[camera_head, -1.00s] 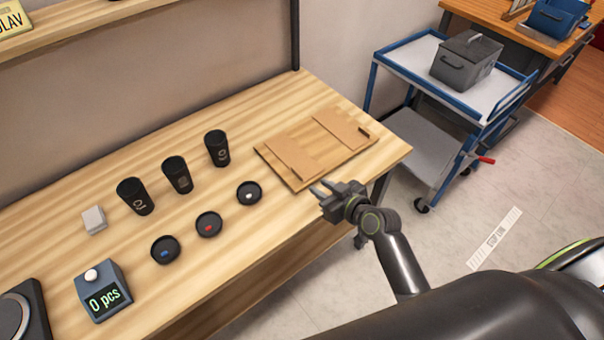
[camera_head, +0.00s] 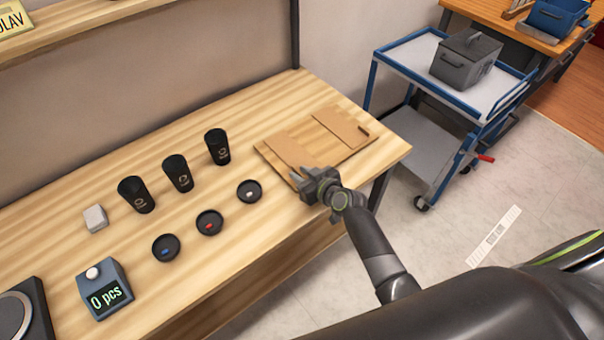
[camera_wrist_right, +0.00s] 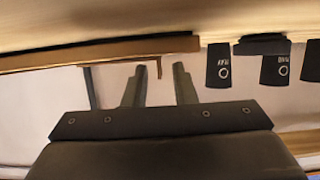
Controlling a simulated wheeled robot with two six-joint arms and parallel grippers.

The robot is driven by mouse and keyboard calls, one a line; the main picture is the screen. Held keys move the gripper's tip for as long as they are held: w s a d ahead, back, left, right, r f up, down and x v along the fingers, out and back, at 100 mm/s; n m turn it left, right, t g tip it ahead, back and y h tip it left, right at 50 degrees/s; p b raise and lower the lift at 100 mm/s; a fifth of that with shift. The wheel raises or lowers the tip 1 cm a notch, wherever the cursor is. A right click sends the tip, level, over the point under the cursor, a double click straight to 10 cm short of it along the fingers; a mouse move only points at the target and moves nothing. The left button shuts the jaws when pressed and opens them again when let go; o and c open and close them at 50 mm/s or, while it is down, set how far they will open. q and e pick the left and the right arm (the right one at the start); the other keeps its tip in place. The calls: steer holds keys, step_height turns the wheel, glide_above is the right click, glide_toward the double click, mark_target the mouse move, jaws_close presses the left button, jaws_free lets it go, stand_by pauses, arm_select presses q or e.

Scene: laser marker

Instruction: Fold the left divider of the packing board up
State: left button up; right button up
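The packing board (camera_head: 317,155) lies flat on the wooden table's right part. Its left divider (camera_head: 290,152) and right divider (camera_head: 340,127) look like brown panels lying flat on it. My right gripper (camera_head: 300,176) is at the board's near left edge, in front of the left divider's near end. The right wrist view shows the spread fingers (camera_wrist_right: 157,80) just short of a brown edge (camera_wrist_right: 100,52). My left gripper is out of view.
Three black cups (camera_head: 177,173) stand left of the board, with three black lids (camera_head: 209,222) in front. A counter box (camera_head: 103,288) and a small white block (camera_head: 95,218) are further left. A blue cart (camera_head: 445,85) stands right of the table.

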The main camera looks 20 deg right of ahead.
steer(key=shift+c, duration=0.4)
jaws_close()
stand_by(0.9)
